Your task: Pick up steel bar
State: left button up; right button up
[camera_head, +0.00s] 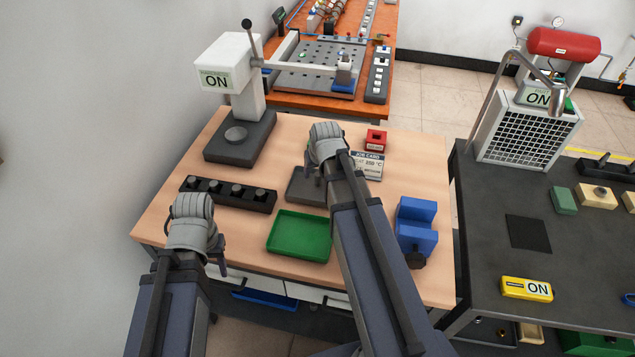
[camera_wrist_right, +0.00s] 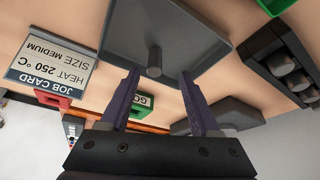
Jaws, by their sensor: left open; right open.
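In the right wrist view a short grey cylinder, apparently a steel bar (camera_wrist_right: 154,61), is at the grey tray (camera_wrist_right: 190,35). It appears between the two spread fingers of my right gripper (camera_wrist_right: 160,85), which is open. I cannot tell how far the fingertips are from it. In the head view my right gripper (camera_head: 312,172) is over the grey tray (camera_head: 300,193) and hides the bar. More short grey cylinders stand in a black rack (camera_head: 200,190) to the left. My left gripper (camera_head: 212,262) is open and empty near the table's front edge.
A green tray (camera_head: 299,236) lies in front of the grey tray. A blue block fixture (camera_head: 415,226), job card (camera_head: 367,168) and red box (camera_head: 376,138) are to the right. A white press-like machine (camera_head: 230,65) stands at back left.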

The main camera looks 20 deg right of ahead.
aim_at(318, 174)
jog(key=shift+d+b+x, duration=0.2)
jog(key=shift+b+x, duration=0.95)
jog(key=shift+x, duration=0.25)
jog(key=shift+d+b+x, duration=0.2)
jog(key=shift+b+x, duration=0.9)
jog(key=shift+x, duration=0.3)
jog(key=shift+w+r, duration=0.2)
grip_shut()
